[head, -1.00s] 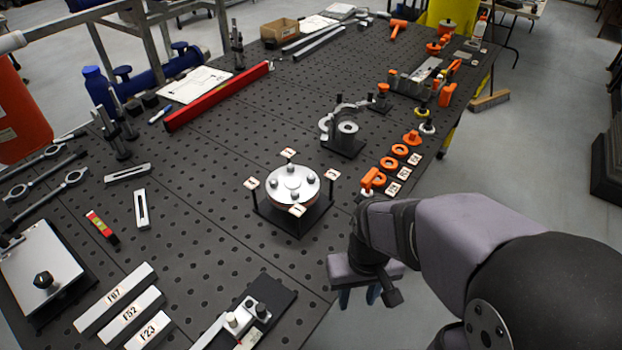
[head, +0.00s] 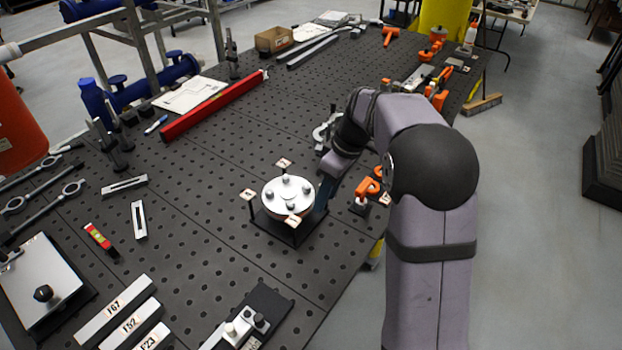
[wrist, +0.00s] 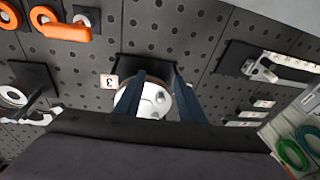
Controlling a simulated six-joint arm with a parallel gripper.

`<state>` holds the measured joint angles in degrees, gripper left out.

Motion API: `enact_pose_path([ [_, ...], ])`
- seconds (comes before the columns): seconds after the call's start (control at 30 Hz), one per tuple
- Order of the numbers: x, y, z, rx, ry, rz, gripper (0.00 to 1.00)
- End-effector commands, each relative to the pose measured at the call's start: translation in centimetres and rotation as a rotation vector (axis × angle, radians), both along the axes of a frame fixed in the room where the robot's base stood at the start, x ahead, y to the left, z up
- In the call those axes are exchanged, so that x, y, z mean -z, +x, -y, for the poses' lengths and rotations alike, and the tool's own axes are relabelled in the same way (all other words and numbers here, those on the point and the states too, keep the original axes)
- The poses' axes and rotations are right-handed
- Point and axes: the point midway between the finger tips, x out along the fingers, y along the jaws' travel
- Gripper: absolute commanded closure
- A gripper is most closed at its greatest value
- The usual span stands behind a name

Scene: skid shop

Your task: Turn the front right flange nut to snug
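The round silver flange (head: 288,190) sits on a dark stand on the perforated table, with several nuts on its top face. One nut (head: 307,190) is on its right side and another (head: 291,206) at its front; I cannot tell which is the front right one. My gripper (head: 322,193) points down just right of the flange, partly hidden by my wrist. In the wrist view its two blue fingers (wrist: 160,76) stand apart, with the flange (wrist: 135,100) and a nut (wrist: 160,98) showing between them. I see nothing held, and contact cannot be told.
Small numbered tags, one at the front (head: 293,221), stand on posts around the flange; the right one is hidden by my gripper. Orange parts (head: 368,187) lie right of it near the table edge. A dark clamp fixture (head: 255,315) is in front.

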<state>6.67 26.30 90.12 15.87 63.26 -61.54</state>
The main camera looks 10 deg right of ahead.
Motion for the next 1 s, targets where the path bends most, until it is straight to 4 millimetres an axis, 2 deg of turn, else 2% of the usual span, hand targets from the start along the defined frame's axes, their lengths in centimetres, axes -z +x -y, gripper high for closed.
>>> enact_pose_path([
  [0.03,-0.5,1.7,0.2,-0.062,0.018,0.024,0.64],
  [0.1,-1.0,3.6,0.3,-0.153,0.039,0.059,0.64],
  [0.2,-1.5,5.7,0.4,-0.266,0.066,0.108,0.64],
  [0.33,-2.0,7.4,0.5,-0.373,0.087,0.158,0.64],
  [0.5,-2.3,8.5,0.5,-0.442,0.098,0.193,0.64],
  [0.73,-2.2,8.6,0.4,-0.452,0.1,0.196,0.64],
  [1.0,0.2,8.7,-0.6,-0.452,0.102,0.192,0.64],
])
